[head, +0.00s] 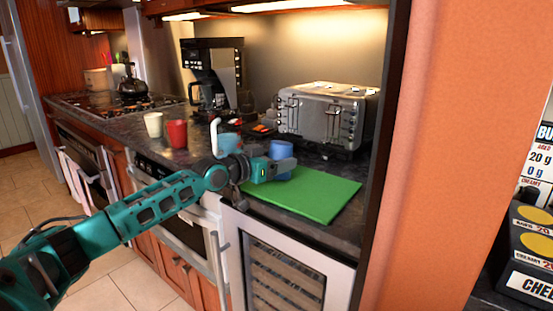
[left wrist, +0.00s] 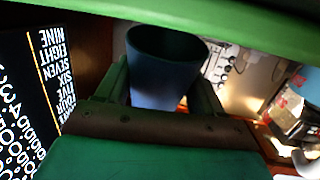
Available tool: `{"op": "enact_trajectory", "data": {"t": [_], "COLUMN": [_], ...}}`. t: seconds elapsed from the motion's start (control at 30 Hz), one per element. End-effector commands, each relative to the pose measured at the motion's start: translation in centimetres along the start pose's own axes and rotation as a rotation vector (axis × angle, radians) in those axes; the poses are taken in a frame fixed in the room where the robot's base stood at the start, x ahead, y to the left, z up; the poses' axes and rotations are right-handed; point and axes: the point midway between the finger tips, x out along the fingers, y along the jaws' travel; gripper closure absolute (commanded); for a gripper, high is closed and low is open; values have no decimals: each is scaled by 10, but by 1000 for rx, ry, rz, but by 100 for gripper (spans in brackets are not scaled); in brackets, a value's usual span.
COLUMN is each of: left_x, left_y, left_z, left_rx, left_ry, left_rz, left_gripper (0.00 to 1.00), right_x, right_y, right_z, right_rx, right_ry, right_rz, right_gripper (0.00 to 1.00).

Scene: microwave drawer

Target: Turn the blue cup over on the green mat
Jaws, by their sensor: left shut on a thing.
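The green mat (head: 307,196) lies on the dark counter at its front edge, right of centre in the head view. My left gripper (head: 281,167) is over the mat's back left part and shut on the blue cup (head: 281,149). In the left wrist view the blue cup (left wrist: 165,80) sits between the fingers (left wrist: 165,95), with its dark open mouth towards the top of the picture. The fingers hide part of the cup in the head view. I cannot tell whether the cup touches the mat. My right gripper is in neither view.
A steel toaster (head: 325,113) stands behind the mat. A red cup (head: 177,133), a cream cup (head: 153,124) and a coffee maker (head: 212,75) stand to the left. A teal cup (head: 229,142) stands behind my left wrist. The front right of the mat is bare.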

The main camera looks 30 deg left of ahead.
Motion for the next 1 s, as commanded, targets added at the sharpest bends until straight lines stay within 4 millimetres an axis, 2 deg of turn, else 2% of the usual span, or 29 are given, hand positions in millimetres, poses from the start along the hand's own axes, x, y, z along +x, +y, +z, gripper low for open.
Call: {"op": "enact_trajectory", "data": {"t": [0.3,0.33,0.63,1.0], "left_x": [0,0,0,-5], "left_y": [0,0,0,-1], "left_z": [3,3,3,4], "left_rx": [0,0,0,2], "left_ry": [0,0,0,-3], "left_rz": [0,0,0,-2], "left_gripper": [64,31,3,3], "right_x": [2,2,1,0], "right_y": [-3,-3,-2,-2], "right_z": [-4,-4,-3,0], "right_rx": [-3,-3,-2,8], "right_ry": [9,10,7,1], "right_rz": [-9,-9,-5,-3], "right_gripper": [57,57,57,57]}}
